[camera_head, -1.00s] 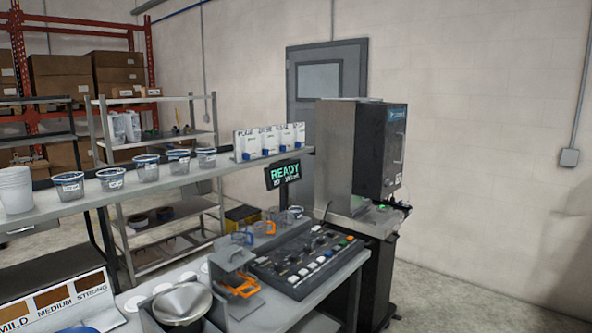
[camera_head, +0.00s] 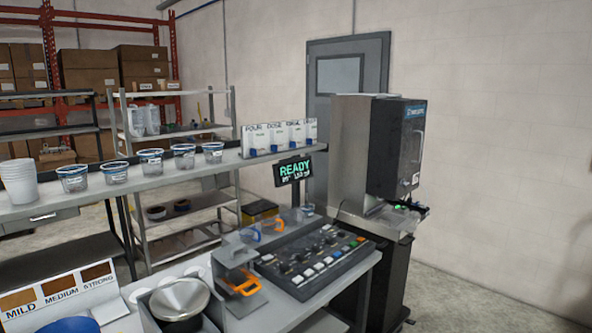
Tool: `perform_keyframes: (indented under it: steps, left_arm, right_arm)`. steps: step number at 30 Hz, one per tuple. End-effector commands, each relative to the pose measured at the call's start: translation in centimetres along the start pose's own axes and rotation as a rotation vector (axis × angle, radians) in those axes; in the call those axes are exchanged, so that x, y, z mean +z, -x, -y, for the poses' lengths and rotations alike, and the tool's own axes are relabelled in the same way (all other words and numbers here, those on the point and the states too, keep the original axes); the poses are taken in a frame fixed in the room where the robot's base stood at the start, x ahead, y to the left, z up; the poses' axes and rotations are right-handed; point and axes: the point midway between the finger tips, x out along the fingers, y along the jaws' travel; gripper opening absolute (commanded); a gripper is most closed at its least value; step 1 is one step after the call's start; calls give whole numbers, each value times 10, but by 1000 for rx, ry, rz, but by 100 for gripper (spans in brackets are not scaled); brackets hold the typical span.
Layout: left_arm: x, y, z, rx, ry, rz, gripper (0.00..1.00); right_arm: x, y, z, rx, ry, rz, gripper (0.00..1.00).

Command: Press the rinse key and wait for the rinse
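A dark control panel (camera_head: 315,258) with rows of small keys and knobs lies on the grey counter. The keys are white, blue, orange, green and red, and their labels are too small to read, so I cannot tell which is the rinse key. A small black display (camera_head: 294,170) behind the panel shows READY in green, with a smaller line below it. A tall grey and black dispenser machine (camera_head: 378,150) stands to the right of the panel. Neither of my grippers is in view.
A shelf (camera_head: 150,184) with several labelled cups (camera_head: 151,162), a stack of white cups (camera_head: 18,180) and white cards runs above the counter. The floor at right is clear.

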Motion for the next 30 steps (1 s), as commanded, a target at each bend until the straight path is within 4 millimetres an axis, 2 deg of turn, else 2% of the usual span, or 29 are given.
perform_keyframes:
  steps: [3,8,9,24,30]
  left_arm:
    - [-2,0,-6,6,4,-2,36]
    - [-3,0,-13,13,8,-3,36]
    - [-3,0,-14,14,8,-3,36]
    - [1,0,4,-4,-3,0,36]
    - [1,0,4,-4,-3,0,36]
  right_arm:
    - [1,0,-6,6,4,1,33]
    - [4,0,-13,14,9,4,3]
    - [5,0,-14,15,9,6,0]
    - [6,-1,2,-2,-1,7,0]
    - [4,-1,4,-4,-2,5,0]
